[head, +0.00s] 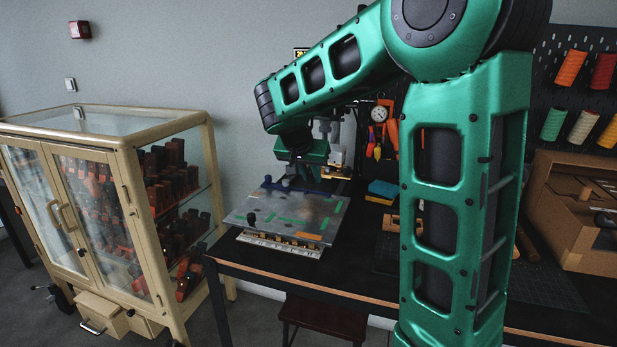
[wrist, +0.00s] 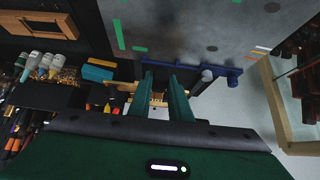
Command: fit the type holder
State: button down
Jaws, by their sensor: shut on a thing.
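My gripper (wrist: 162,78) hangs over the back of the grey press plate (head: 255,208). It also shows in the head view (head: 297,178). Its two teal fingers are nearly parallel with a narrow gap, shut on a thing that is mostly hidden. Brass colour shows in and behind the gap; I take the held thing to be the type holder, but its outline is not clear. The fingertips lie close to a blue bar (wrist: 221,71) with a grey knob at the plate's back edge; whether they touch cannot be told. The press (head: 335,130) stands behind, partly hidden by my arm.
A glass-sided cabinet (head: 130,130) with dark and red pieces stands left of the black table (head: 262,272). A blue and yellow sponge (head: 382,191) lies right of the press. A brown box (head: 565,215) and spools on a pegboard are at far right. My arm hides the middle right.

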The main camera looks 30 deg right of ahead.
jog(key=shift+w+d, duration=0.15)
jog(key=shift+d, duration=0.05)
jog(key=shift+w+d, duration=0.55)
jog(key=shift+d, duration=0.15)
jog(key=shift+w+d, duration=0.5)
jog(key=shift+d, duration=0.2)
jog(key=shift+w+d, duration=0.1)
jog(key=shift+w+d, duration=0.85)
jog(key=shift+d, duration=0.2)
jog(key=c, duration=1.6)
grip_release()
jog(key=shift+o, duration=0.2)
jog(key=shift+s+a, duration=0.1)
jog(key=shift+a, duration=0.05)
jog(key=v, duration=1)
jog(key=shift+a+r, duration=0.1)
jog(key=shift+r, duration=0.25)
jog(key=shift+s, duration=0.1)
